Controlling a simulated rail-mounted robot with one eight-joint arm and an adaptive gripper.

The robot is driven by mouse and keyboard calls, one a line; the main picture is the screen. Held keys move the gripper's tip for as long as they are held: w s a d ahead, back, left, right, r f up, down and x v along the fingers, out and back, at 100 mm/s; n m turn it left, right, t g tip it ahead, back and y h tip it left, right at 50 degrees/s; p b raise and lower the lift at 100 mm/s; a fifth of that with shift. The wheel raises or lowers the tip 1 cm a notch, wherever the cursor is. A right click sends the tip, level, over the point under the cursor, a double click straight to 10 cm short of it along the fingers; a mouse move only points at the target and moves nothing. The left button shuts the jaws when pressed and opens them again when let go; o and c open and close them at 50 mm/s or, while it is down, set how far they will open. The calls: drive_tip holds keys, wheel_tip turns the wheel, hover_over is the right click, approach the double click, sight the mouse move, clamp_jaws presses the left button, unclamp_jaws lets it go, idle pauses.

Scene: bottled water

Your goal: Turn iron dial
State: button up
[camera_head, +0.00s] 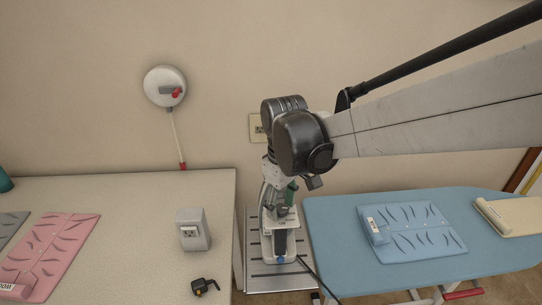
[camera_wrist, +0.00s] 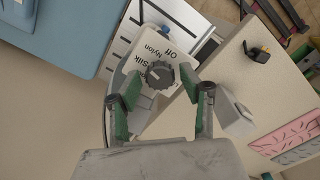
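The iron (camera_head: 290,247) stands upright on a striped metal rest (camera_head: 257,272) between the table and the ironing board. In the wrist view, the iron's pale face (camera_wrist: 183,42) fills the middle, with the words Off, Silk and Nylon. The round dark dial (camera_wrist: 160,74) has a raised grip bar. My gripper (camera_wrist: 158,84) is open, with one green-padded finger on each side of the dial. I cannot tell whether the pads touch it. In the head view, my gripper (camera_head: 277,197) is just above the iron and partly hides its top.
The pale table (camera_head: 130,200) on the left holds a socket box (camera_head: 192,230), a black plug (camera_head: 205,286) and a pink cloth (camera_head: 55,250). A wall stands close behind.

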sight(281, 207)
drive_tip(key=shift+o, duration=0.3)
drive_tip(key=shift+r, duration=0.1)
wheel_tip(281, 207, up, 12)
idle(0.5)
wheel_tip(281, 207, down, 12)
drive_tip(key=m+p, duration=0.5)
drive_tip(key=m, duration=0.4)
drive_tip(key=shift+w, duration=0.1)
idle(0.5)
